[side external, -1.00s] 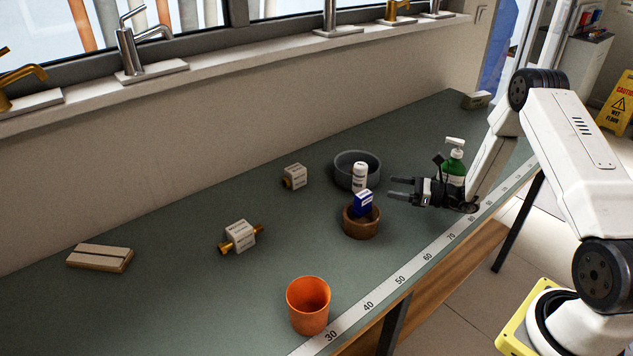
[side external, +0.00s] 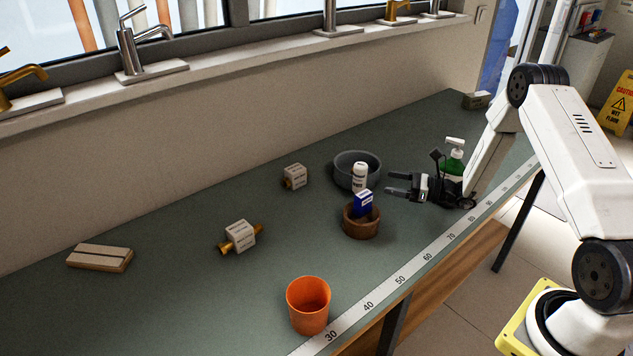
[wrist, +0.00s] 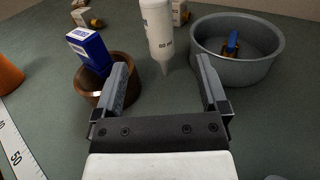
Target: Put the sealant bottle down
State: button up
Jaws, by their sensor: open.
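The sealant bottle (side external: 359,174) is white with a dark-printed label. In the wrist view the bottle (wrist: 158,28) has its narrow tapered end pointing down and stands beyond my fingertips, in line with the gap between them. It is beside the grey pan, outside it. I cannot tell how its tip meets the bench. My gripper (side external: 390,183) is open and empty, to the right of the bottle in the side view and apart from it; its two fingers also show in the wrist view (wrist: 162,82). The blue box hides the bottle's lower end in the side view.
A grey round pan (wrist: 262,74) holds a small blue-and-orange item (wrist: 232,43). A brown wooden bowl (side external: 361,228) holds a blue box (side external: 363,202). A green pump bottle (side external: 454,163) stands behind my gripper.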

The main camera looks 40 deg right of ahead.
aim_at(360, 172)
jog(key=shift+r+x, duration=0.25)
jog(key=shift+x, duration=1.3)
jog(key=shift+r+x, duration=0.2)
jog(key=shift+x, duration=1.35)
jog(key=shift+r+x, duration=0.25)
jog(key=shift+x, duration=1.3)
grip_shut()
